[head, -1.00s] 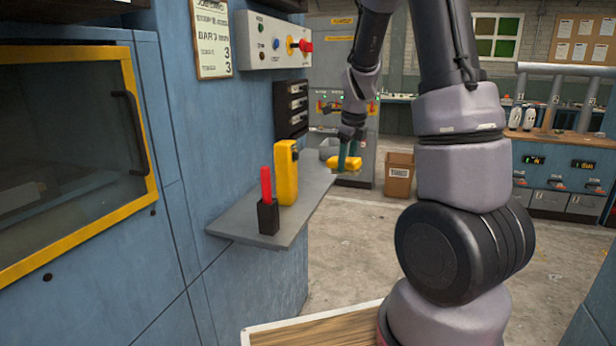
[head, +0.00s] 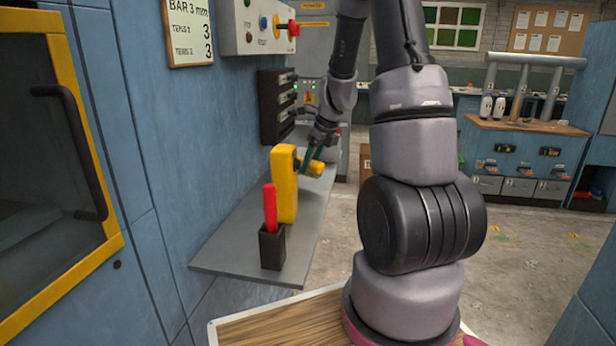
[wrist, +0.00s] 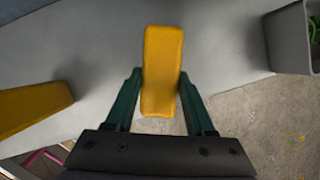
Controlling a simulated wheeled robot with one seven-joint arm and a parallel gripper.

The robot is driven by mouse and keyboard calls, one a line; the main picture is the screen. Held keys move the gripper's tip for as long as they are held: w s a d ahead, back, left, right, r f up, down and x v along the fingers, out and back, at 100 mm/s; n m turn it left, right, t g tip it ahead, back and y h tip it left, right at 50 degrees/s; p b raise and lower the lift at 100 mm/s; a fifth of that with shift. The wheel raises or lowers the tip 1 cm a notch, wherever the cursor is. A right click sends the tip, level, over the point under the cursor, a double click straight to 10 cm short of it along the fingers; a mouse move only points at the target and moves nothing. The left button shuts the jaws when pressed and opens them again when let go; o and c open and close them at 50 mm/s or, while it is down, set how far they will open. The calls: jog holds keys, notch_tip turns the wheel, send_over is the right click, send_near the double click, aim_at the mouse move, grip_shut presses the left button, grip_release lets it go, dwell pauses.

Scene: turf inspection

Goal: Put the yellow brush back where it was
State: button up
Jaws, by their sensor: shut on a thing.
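The yellow brush (head: 316,169) is in my gripper (head: 308,163), past the tall yellow case on the shelf in the head view. In the wrist view the brush (wrist: 162,70) is a plain yellow block lying between the two green fingers of my gripper (wrist: 161,95), which are shut on it. The brush appears above the grey shelf (wrist: 110,45), near its edge; the gap beneath it cannot be judged. Its bristles do not show. In the head view the tall yellow case partly covers the brush and fingers.
On the wall shelf (head: 235,245) stand the tall yellow case (head: 285,185) and a black holder (head: 272,247) with a red-handled thing (head: 269,208). A grey bin (wrist: 291,40) is at the right in the wrist view. Black drawers (head: 272,105) hang above the shelf.

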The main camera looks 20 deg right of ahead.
aim_at(311, 175)
jog(key=shift+s+f, duration=0.1)
jog(key=shift+f, duration=1.9)
jog(key=o, duration=1.3)
jog(key=shift+s, duration=0.1)
jog(key=shift+a, duration=0.1)
